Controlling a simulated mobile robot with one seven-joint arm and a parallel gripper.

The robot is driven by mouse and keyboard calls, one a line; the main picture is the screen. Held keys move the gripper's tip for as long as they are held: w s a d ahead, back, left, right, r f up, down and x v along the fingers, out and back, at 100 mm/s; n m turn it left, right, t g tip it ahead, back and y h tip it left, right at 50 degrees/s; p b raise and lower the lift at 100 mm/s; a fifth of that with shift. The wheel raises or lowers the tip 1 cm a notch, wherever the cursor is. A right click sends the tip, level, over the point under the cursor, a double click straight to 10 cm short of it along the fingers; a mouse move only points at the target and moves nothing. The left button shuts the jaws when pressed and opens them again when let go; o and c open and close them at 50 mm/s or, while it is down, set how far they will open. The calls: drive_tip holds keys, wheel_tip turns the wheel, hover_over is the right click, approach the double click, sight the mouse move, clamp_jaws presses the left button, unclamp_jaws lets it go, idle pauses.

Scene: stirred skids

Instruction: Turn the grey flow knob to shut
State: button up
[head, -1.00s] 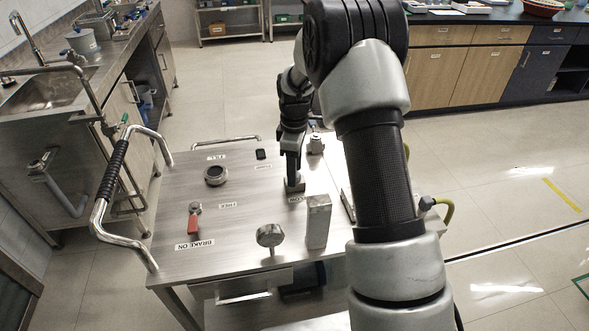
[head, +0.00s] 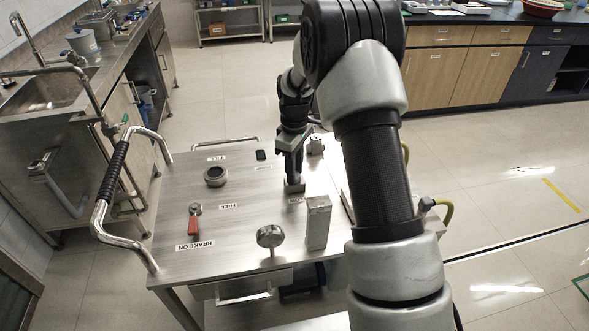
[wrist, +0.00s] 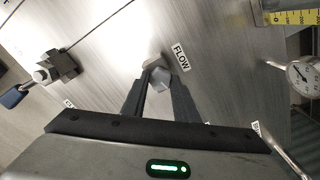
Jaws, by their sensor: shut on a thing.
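The grey flow knob (wrist: 161,78) is a small angular block beside the FLOW label (wrist: 181,57) on the brushed metal top in the wrist view. My gripper (wrist: 154,82) is shut on it, with its two dark fingers against the knob's sides and partly hiding it. In the head view, my gripper (head: 293,174) points down from above, and the grey knob (head: 294,187) shows at its fingertips near the middle of the cart top. The knob's exact angle is hard to read, and no shut mark shows clearly.
On the cart top (head: 165,190) stand an upright metal block (head: 318,222), a round-headed fitting (head: 270,236), a red brake lever (head: 193,225) and a dark-rimmed dial (head: 215,176). A pressure gauge (wrist: 303,73) and a blue-handled valve (wrist: 42,77) flank the knob in the wrist view.

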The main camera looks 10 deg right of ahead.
drive_tip(key=m, duration=0.7)
drive_tip(key=shift+p, duration=0.35)
drive_tip(key=m, duration=0.6)
drive_tip(key=shift+m+p, duration=0.4)
drive_tip(key=m, duration=0.4)
drive_tip(key=shift+r+p, duration=0.1)
drive_tip(key=shift+p, duration=0.3)
drive_tip(key=shift+m+p, duration=0.3)
drive_tip(key=shift+m, duration=1.5)
drive_tip(key=o, duration=1.1)
wheel_tip(320, 180, up, 17)
drive_tip(key=shift+r+p, duration=0.15)
drive_tip(key=shift+p, duration=0.55)
